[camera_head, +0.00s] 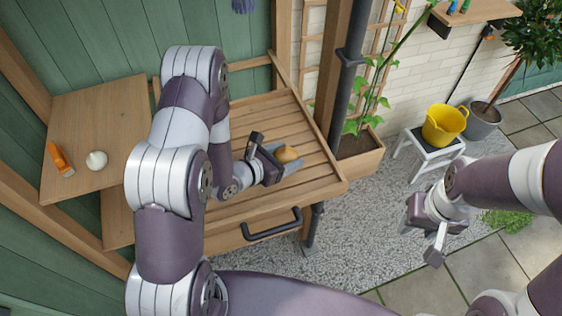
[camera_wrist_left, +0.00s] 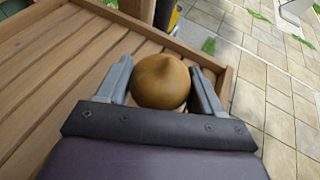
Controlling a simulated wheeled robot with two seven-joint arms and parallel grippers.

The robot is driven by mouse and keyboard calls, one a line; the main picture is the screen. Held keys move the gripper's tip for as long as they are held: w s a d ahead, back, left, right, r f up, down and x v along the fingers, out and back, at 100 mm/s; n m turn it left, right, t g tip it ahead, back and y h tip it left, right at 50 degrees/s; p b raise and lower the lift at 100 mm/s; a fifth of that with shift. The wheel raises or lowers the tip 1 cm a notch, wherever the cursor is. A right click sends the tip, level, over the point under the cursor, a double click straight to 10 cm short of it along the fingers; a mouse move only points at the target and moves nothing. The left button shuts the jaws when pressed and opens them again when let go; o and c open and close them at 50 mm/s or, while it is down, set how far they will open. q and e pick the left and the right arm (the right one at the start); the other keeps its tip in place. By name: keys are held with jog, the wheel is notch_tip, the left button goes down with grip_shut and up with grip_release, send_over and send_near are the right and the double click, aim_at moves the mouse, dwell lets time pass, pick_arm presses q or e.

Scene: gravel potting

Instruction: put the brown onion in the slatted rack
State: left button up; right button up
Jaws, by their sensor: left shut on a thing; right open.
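The brown onion (camera_head: 287,153) is held between the fingers of my left gripper (camera_head: 283,163). In the left wrist view the onion (camera_wrist_left: 160,82) sits between the two grey fingers (camera_wrist_left: 160,88), its pointed end up. The slatted rack (camera_head: 244,115), a wooden slatted top with a raised rim, lies below the onion, which is over its right part near the rim. I cannot tell whether the onion touches the slats. The rack also fills the left of the left wrist view (camera_wrist_left: 50,70). My right gripper (camera_head: 422,246) is open and empty, off to the right above the gravel.
A wooden shelf (camera_head: 110,115) at left holds a white bulb (camera_head: 96,160) and an orange object (camera_head: 60,158). A black handle (camera_head: 272,225) juts from the rack's front. A planter (camera_head: 358,165), a dark post and a stool (camera_head: 428,150) with a yellow bucket (camera_head: 444,125) stand right.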

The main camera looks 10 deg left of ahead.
pick_arm(q)
jog(key=f, duration=0.1)
jog(key=f+b, duration=0.1)
jog(key=f, duration=0.2)
jog(key=shift+w+a+f+b, duration=0.2)
jog(key=shift+w+b, duration=0.1)
jog(key=shift+w+f, duration=0.1)
jog(key=shift+f, duration=0.15)
jog(key=shift+w+a, duration=0.15)
jog(key=shift+a, duration=0.05)
jog(key=shift+d+f, duration=0.1)
jog(key=shift+f, duration=0.05)
jog(key=o, duration=1.1)
pick_arm(e)
jog(key=shift+s+d+f, duration=0.3)
jog(key=shift+f, duration=0.3)
